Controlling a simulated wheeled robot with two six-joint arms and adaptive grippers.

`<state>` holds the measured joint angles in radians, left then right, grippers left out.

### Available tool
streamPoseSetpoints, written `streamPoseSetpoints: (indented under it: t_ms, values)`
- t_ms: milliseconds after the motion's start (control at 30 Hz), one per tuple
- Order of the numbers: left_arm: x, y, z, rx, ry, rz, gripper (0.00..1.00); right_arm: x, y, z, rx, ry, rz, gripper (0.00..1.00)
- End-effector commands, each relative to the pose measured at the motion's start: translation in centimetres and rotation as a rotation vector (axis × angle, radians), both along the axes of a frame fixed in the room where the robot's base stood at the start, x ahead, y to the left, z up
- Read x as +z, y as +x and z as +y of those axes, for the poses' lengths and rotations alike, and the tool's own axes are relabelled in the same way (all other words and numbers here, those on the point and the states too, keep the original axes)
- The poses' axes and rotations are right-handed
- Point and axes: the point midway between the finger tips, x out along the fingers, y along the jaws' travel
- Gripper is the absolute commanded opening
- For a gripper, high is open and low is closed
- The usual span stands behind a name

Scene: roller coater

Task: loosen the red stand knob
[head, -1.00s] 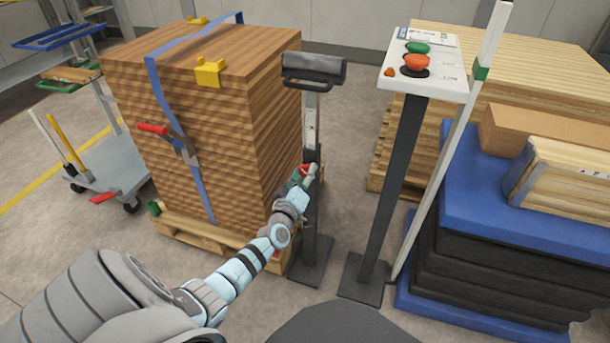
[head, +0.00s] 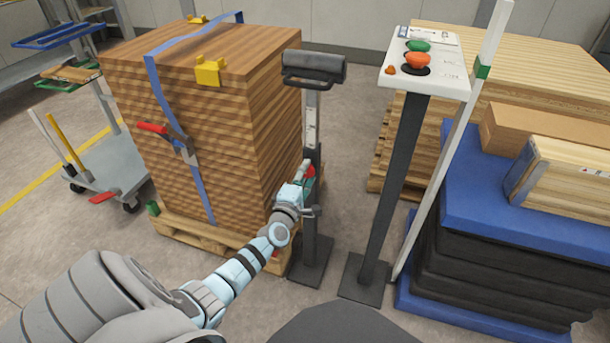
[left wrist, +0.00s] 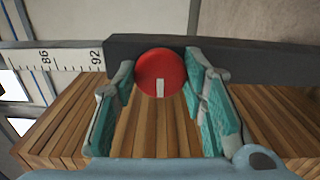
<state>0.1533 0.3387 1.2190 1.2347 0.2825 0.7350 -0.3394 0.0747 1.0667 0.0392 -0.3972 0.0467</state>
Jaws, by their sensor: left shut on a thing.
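The red stand knob (left wrist: 160,73) is round with a pale mark, on the side of a dark upright post (head: 312,215). In the head view a bit of the red knob (head: 309,171) shows at my left gripper. My left gripper (left wrist: 162,80) is shut on the knob, one teal-padded finger on each side of it. In the head view the left gripper (head: 305,178) reaches the post from the left. The stand carries a dark padded roller (head: 314,67) on top and a numbered scale (left wrist: 55,57) on its upper part. My right gripper is not in view.
A strapped stack of wooden boards (head: 200,120) on a pallet stands just left of the stand. A control pedestal (head: 395,190) with green and orange buttons stands to the right. Blue-topped dark stacks (head: 520,215) lie beyond it. Bare floor shows between stand and pedestal.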

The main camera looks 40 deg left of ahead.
Motion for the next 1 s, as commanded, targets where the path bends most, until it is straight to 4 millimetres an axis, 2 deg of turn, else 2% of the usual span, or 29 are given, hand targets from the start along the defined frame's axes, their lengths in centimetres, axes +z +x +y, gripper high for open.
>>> streamPoseSetpoints:
  t_ms: [600, 633, 733, 1000]
  values:
    - [-0.28, -0.08, -0.08, -0.001, -0.047, -0.010, 0.11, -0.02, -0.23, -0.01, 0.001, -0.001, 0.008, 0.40]
    - [-0.28, -0.08, -0.08, -0.001, -0.047, -0.010, 0.42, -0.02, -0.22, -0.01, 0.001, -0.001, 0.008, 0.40]
    - [-0.24, -0.07, -0.08, -0.001, -0.047, -0.011, 0.58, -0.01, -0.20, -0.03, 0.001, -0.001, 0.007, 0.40]
    - [-0.11, -0.03, -0.03, 0.000, -0.045, -0.014, 0.59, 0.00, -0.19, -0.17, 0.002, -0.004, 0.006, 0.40]
